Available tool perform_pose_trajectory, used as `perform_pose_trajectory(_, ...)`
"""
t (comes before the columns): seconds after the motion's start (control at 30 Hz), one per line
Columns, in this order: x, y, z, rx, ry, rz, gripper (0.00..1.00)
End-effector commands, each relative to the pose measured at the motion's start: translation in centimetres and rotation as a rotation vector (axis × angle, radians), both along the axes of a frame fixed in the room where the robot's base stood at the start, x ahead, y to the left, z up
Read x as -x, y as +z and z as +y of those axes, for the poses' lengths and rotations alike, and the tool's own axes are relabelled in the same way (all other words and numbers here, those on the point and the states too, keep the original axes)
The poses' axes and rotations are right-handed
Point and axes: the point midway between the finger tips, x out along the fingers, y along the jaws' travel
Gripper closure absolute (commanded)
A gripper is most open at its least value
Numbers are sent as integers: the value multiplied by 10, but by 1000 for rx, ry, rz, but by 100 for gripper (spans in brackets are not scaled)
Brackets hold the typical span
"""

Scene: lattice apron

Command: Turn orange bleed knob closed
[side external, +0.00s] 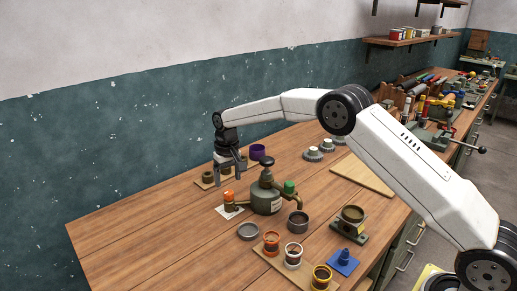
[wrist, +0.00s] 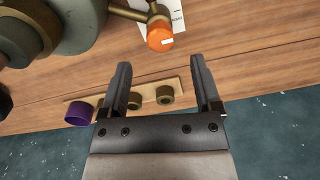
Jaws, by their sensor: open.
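The orange bleed knob (side external: 228,193) sits on the left side of a grey-green vessel (side external: 266,198) with brass pipes. In the wrist view the orange knob (wrist: 159,37) has a white line on its face and sits on a brass fitting, just beyond the fingertips. My gripper (side external: 229,178) is above and behind the knob, apart from it. In the wrist view my gripper (wrist: 160,70) is open and empty, with the knob roughly in line with the gap between its fingers. The vessel also shows at the upper left of the wrist view (wrist: 82,25), partly cut off.
A wooden strip (wrist: 150,97) with brass-brown rings lies below the fingers, beside a purple cup (wrist: 78,113). A green knob (side external: 290,187) is on the vessel's right side. Open tins (side external: 271,242) stand in front. The table's left end is clear.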

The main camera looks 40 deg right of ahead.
Motion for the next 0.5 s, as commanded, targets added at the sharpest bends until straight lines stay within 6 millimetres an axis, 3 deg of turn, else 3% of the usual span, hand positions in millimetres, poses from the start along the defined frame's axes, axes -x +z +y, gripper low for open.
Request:
perform_pose_trajectory(0.3,0,-38,1,0,1,2,19)
perform_pose_trajectory(0.5,0,-48,2,0,1,0,19)
